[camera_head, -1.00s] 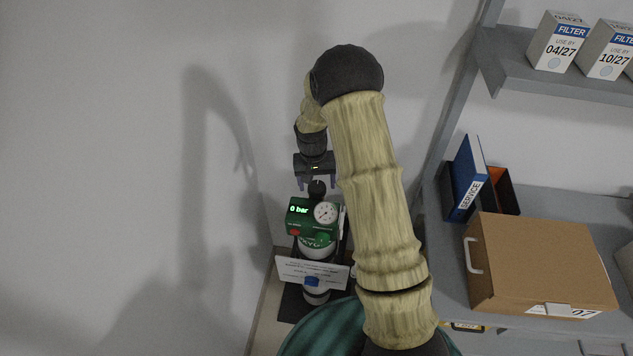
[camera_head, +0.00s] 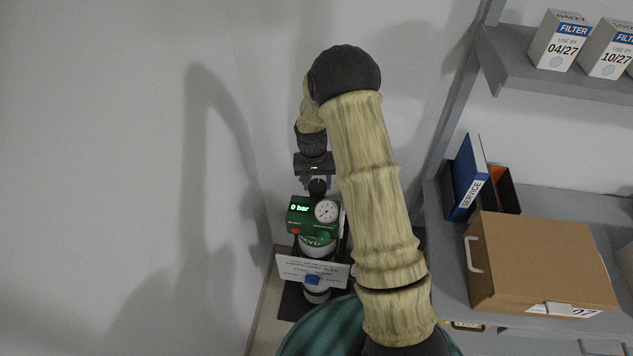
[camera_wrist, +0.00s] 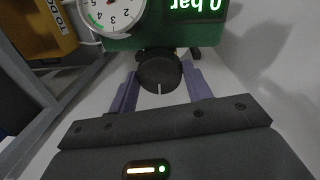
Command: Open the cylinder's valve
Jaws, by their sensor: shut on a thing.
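The cylinder (camera_head: 318,248) stands in the corner, with a green regulator head (camera_head: 301,216) that reads "0 bar" and carries a round white gauge (camera_head: 326,211). A black valve knob (camera_head: 317,187) sits on top of the head. In the wrist view the dark round knob (camera_wrist: 159,72) has a white mark pointing toward my gripper. My gripper (camera_wrist: 160,90) has its two purple fingers on either side of the knob and is shut on it. The display (camera_wrist: 198,5) and gauge (camera_wrist: 110,12) appear upside down there.
A white placard (camera_head: 312,271) hangs in front of the cylinder. A grey bench at right holds a cardboard box (camera_head: 540,265) and a blue service binder (camera_head: 468,178). Filter boxes (camera_head: 556,42) stand on the shelf above. Bare wall lies to the left.

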